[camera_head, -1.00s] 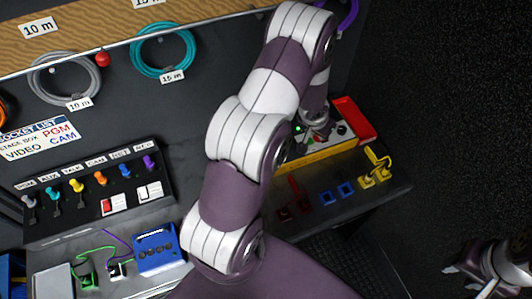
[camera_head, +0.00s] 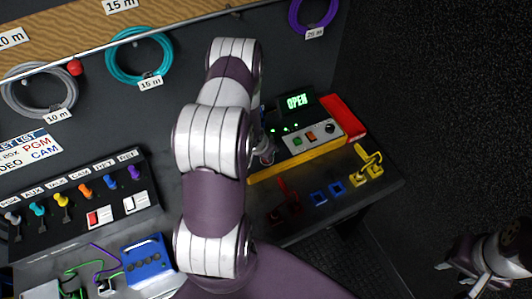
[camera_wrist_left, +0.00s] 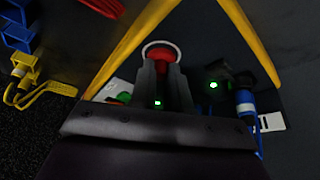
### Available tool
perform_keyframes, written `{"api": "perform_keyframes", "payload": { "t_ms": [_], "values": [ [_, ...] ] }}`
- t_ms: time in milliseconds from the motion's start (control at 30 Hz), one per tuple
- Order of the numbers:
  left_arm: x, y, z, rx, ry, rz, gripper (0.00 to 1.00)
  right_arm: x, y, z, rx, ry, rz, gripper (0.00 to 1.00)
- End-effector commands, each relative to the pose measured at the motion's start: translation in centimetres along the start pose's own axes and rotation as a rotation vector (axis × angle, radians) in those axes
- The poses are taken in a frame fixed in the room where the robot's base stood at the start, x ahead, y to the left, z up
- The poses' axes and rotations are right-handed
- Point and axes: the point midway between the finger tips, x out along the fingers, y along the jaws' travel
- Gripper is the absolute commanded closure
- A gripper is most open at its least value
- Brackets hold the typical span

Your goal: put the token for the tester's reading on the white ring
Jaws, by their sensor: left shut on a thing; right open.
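The tester's display (camera_head: 297,101) reads OPEN in green letters on the bench at the right. In the left wrist view, my left gripper (camera_wrist_left: 163,78) is shut on a red token (camera_wrist_left: 160,55). The white ring (camera_wrist_left: 146,46) shows around and just beyond the token; I cannot tell whether the token touches the surface inside it. In the head view, a bit of red (camera_head: 267,157) shows at the end of my left arm, which hides most of that gripper. My right gripper (camera_head: 463,279) is open and empty at the lower right, away from the bench.
Yellow edging (camera_head: 300,161) borders this area. Blue sockets (camera_head: 328,193) and yellow plugs (camera_head: 367,160) sit in front. A switch panel (camera_head: 90,200) stands left.

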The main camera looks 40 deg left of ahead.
Motion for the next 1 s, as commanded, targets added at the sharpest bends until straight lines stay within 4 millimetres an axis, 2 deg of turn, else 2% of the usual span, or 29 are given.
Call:
{"api": "perform_keyframes", "payload": {
  "t_ms": [167, 200, 267, 533, 667, 767, 1000],
  "values": [
    [0.4, 0.0, 0.2, 0.000, 0.000, 0.000, 1.00, 0.4, 0.0, 0.1, 0.000, 0.000, 0.000, 0.57],
    [0.3, 0.0, 0.1, 0.000, 0.000, 0.000, 0.74, 0.2, 0.0, 0.0, 0.000, 0.000, 0.000, 0.57],
    [0.3, 0.0, 0.1, 0.000, 0.000, 0.000, 0.58, 0.2, 0.0, 0.0, 0.000, 0.000, 0.000, 0.57],
    [0.2, 0.0, 0.1, 0.000, 0.000, 0.000, 0.58, 0.1, 0.0, 0.0, 0.000, 0.000, 0.000, 0.57],
    [-0.8, 0.0, -0.1, 0.000, 0.000, 0.000, 0.58, -0.1, 0.0, 0.0, 0.000, 0.000, 0.000, 0.57],
    [-2.7, -0.1, -0.1, 0.000, 0.002, -0.002, 0.58, -0.1, 0.0, 0.0, 0.000, 0.000, 0.000, 0.57],
    [-9.0, 0.0, -0.2, 0.000, 0.003, -0.001, 0.58, -1.1, 0.0, -0.1, 0.000, 0.000, 0.000, 0.57]
  ]
}}
